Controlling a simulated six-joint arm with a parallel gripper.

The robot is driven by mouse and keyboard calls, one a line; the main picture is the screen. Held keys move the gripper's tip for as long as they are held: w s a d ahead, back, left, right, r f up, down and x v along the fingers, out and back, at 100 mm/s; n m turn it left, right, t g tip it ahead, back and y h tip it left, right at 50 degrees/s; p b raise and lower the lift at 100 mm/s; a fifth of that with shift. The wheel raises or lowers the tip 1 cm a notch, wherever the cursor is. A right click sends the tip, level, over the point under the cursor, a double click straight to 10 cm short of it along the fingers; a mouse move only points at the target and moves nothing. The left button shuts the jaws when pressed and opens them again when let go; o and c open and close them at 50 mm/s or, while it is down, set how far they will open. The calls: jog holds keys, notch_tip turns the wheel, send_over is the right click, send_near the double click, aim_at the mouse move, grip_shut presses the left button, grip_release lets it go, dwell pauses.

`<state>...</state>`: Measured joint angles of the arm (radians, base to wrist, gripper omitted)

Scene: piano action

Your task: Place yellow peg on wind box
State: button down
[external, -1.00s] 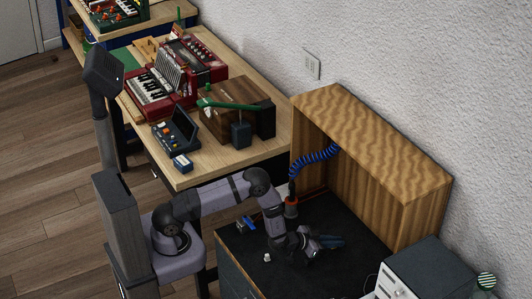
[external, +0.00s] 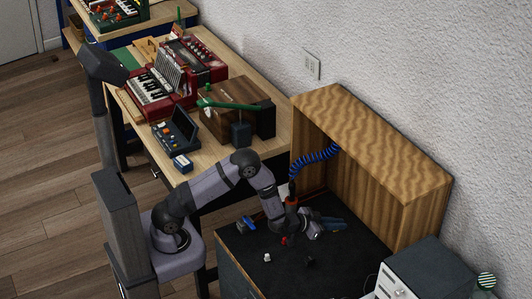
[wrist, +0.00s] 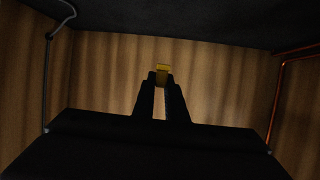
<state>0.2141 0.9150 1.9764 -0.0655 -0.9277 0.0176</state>
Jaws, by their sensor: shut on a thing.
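In the wrist view, my gripper (wrist: 162,84) is shut on the yellow peg (wrist: 162,69), whose upper end shows between the fingertips. Its lower part is hidden by the fingers. Behind it is a wood-grained wall. In the external view, my gripper (external: 322,227) is low over the dark workbench, in front of the open wooden cabinet; the peg is too small to make out there. I cannot tell which thing is the wind box.
The wooden cabinet (external: 380,150) stands along the wall, open in front. A blue coiled hose (external: 318,158) hangs at its left. Small loose parts (external: 267,257) lie on the dark bench top (external: 275,275). A grey-white device (external: 400,283) stands at the right.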

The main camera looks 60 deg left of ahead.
jog(key=a+r+p, duration=0.7)
jog(key=a, duration=0.7)
jog(key=s+a+r+p, duration=0.4)
jog(key=s+a, duration=0.1)
jog(key=a, duration=0.3)
jog(key=s+a+r+p, duration=0.4)
jog(key=s+a, duration=0.1)
jog(key=a, duration=0.3)
jog(key=s+a+r+p, duration=0.4)
jog(key=a+p, duration=0.1)
jog(key=a, duration=0.3)
jog(key=shift+s+r, duration=0.4)
jog(key=a+p+v, duration=0.2)
jog(key=p+v, duration=0.2)
jog(key=v, duration=0.5)
jog(key=w+a+p+v, duration=0.1)
jog(key=a+p+v, duration=0.15)
jog(key=v, duration=0.65)
notch_tip(320, 180, up, 12)
jog(key=n+y+b, duration=0.3)
jog(key=n+y, duration=0.3)
jog(key=y, duration=0.1)
send_over(215, 94)
jog(key=shift+g, duration=0.3)
jog(key=shift+d+f+p, duration=0.2)
jog(key=shift+f+p, duration=0.35)
jog(key=shift+f, duration=4.3)
